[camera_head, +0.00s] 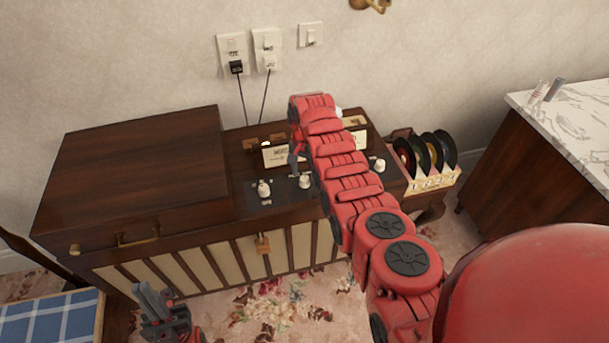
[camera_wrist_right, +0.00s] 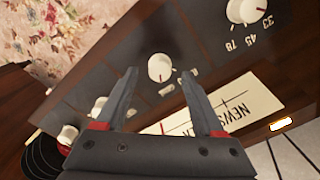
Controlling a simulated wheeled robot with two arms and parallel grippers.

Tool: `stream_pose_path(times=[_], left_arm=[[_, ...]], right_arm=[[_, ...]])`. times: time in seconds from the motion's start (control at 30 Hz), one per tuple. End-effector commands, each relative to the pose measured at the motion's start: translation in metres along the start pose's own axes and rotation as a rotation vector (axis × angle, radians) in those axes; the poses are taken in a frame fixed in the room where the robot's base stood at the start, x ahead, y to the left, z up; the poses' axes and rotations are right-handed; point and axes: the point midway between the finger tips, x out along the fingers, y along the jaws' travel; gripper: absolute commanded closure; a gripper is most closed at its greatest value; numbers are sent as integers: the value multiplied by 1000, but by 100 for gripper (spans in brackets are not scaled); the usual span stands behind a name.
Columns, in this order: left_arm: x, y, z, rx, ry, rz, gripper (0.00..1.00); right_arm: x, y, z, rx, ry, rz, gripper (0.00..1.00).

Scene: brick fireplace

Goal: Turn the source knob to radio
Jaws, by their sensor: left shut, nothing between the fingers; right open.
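The source knob's name cannot be read. A white round knob (camera_wrist_right: 160,67) with a red mark shows just beyond and between my right fingertips in the right wrist view; it appears as the middle knob (camera_head: 305,181) in the head view. Small labels beside it are too small to read. My right gripper (camera_wrist_right: 158,73) is open with nothing held, above the dark control panel; contact with the knob is not visible. In the head view the right gripper (camera_head: 296,157) is partly hidden by my arm. My left gripper (camera_head: 152,297) is shut and empty, low in front of the cabinet.
Another knob (camera_wrist_right: 242,10) is marked 33, 45, 78. The wooden cabinet (camera_head: 140,160) has a closed lid at left. Records (camera_head: 430,155) stand in a rack at right. A marble-topped counter (camera_head: 575,120) stands further right.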

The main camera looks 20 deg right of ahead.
Motion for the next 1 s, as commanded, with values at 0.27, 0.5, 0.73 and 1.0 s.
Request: stream_pose_path(times=[0.27,0.5,0.73,1.0], left_arm=[[-5,0,1,0,0,0,100],[-5,0,1,0,-1,0,100],[-5,0,1,0,0,0,100],[-5,0,1,0,-1,0,100]], right_arm=[[20,0,0,0,0,0,30],[22,0,0,1,0,0,30],[22,0,0,0,1,0,48],[22,0,0,1,1,-1,96]])
